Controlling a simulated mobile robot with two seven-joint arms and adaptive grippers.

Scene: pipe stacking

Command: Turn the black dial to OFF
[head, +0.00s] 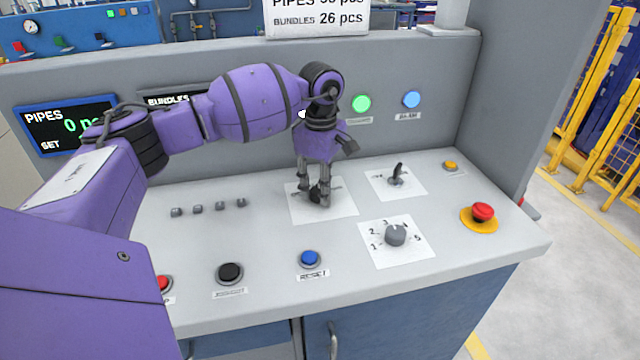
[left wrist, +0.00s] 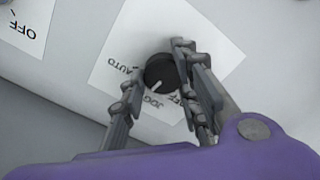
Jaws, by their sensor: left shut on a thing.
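The black dial (head: 316,193) sits on a white label plate (head: 342,208) on the grey console. My left gripper (head: 315,198) reaches down over it, with its fingers closed on either side of the dial. In the left wrist view the dial (left wrist: 161,70) is between the fingers of my left gripper (left wrist: 158,78). Its white mark points down and slightly left, toward the word JOG. AUTO reads at its left; another word right of JOG is partly hidden by a finger. My right gripper is not in view.
A small lever switch (head: 397,174) stands right of the dial, and a grey numbered knob (head: 395,235) is nearer the front. A blue RESET button (head: 309,259), a black button (head: 230,273) and a red emergency button (head: 483,212) are also on the panel.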

